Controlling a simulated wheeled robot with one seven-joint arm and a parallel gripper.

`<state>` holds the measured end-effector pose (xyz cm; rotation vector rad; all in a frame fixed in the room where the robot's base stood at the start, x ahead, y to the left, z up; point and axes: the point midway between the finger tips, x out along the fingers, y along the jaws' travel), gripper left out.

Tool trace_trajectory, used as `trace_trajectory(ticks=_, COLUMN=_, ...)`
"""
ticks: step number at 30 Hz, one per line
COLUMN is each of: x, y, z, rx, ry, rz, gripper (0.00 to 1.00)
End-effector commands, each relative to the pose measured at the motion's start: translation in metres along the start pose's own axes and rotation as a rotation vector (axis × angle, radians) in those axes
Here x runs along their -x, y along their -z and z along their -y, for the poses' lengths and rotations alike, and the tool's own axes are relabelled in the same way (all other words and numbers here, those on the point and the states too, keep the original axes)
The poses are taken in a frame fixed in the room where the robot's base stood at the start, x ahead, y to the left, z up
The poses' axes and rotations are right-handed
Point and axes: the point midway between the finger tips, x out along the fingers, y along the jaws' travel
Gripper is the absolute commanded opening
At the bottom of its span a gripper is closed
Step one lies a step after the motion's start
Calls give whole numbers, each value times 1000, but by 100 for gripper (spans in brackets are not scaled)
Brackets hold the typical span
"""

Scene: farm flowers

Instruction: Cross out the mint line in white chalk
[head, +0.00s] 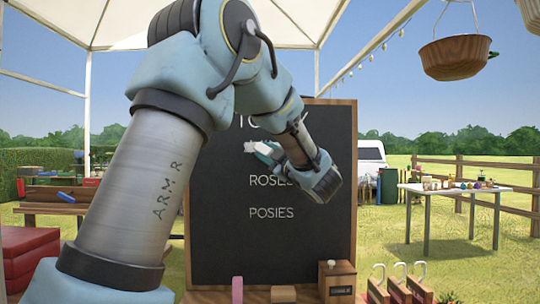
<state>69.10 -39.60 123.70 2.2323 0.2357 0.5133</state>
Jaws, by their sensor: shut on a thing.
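A black chalkboard (225,245) stands upright ahead. White lettering reads ROSES (268,181) and, below it, POSIES (271,213). A heading at the top is partly hidden by my arm. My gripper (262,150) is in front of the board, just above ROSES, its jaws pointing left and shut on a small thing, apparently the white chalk. A white patch (249,147) shows at the jaw tips; I cannot tell chalk from marks on the board there. No mint lettering can be read; that area is partly covered by the gripper.
On the ledge below the board are an upright pink piece (237,290), a tan block (283,294) and a wooden box (337,282). White hooked handles (399,272) stand at right. A hanging basket (455,55) is upper right; a table (455,190) stands behind.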

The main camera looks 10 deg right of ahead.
Motion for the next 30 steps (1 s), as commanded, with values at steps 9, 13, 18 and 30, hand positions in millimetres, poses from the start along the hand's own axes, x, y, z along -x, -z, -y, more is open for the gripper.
trace_trajectory(ticks=9, x=12, y=6, z=1, rx=2, ry=-2, rz=1, gripper=0)
trace_trajectory(ticks=13, x=22, y=13, z=4, rx=1, ry=-1, rz=1, gripper=0)
trace_trajectory(ticks=18, x=36, y=22, z=5, rx=3, ry=-2, rz=1, gripper=0)
trace_trajectory(ticks=30, x=50, y=33, z=6, rx=0, ry=0, rz=1, gripper=0)
